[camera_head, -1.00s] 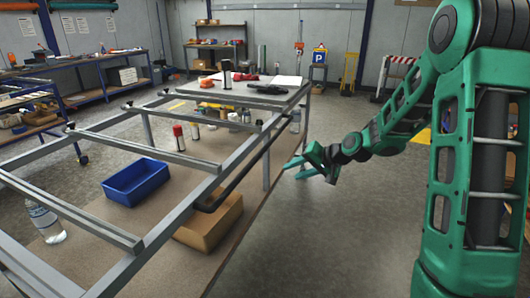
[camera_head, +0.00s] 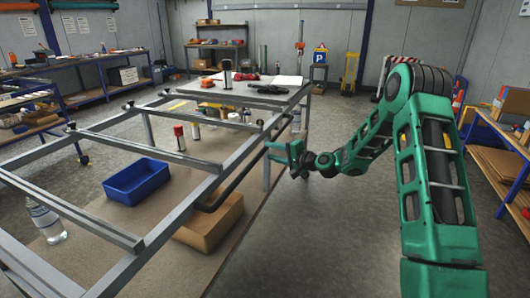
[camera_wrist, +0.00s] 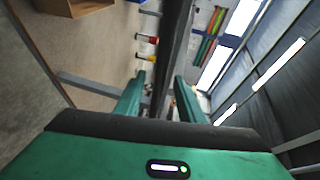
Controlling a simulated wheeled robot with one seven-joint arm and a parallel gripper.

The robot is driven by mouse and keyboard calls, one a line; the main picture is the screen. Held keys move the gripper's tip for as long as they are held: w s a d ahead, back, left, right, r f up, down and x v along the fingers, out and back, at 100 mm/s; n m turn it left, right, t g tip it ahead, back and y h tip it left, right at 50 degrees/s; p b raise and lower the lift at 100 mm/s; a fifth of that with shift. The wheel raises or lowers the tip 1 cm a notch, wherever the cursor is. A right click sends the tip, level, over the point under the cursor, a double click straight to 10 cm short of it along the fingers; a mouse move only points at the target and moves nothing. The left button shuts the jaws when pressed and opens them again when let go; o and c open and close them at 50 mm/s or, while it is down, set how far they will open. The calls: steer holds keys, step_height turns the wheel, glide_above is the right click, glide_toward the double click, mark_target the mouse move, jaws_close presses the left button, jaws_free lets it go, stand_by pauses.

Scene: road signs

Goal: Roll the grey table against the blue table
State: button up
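The grey table (camera_head: 215,181) is a long metal frame with open crossbars above a brown lower shelf. It fills the left and middle of the head view. A black handle bar (camera_head: 236,184) runs along its right side. A blue-framed table (camera_head: 70,125) stands beyond the grey table at the left, with floor between them. My gripper (camera_head: 268,151) is at the right side of the grey table, by the handle bar. In the wrist view its two green fingers (camera_wrist: 160,98) are apart, with a dark bar (camera_wrist: 172,50) between them. Contact cannot be told.
The grey table's lower shelf carries a blue bin (camera_head: 136,181), a cardboard box (camera_head: 210,222), a water bottle (camera_head: 46,222) and spray cans. Tools lie on its far top. A blue-edged bench (camera_head: 500,135) stands at the right. Open floor (camera_head: 340,225) lies right of the grey table.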

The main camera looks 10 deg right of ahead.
mark_target(264, 149)
steer(key=shift+x, duration=2.5)
steer(key=shift+f, duration=0.1)
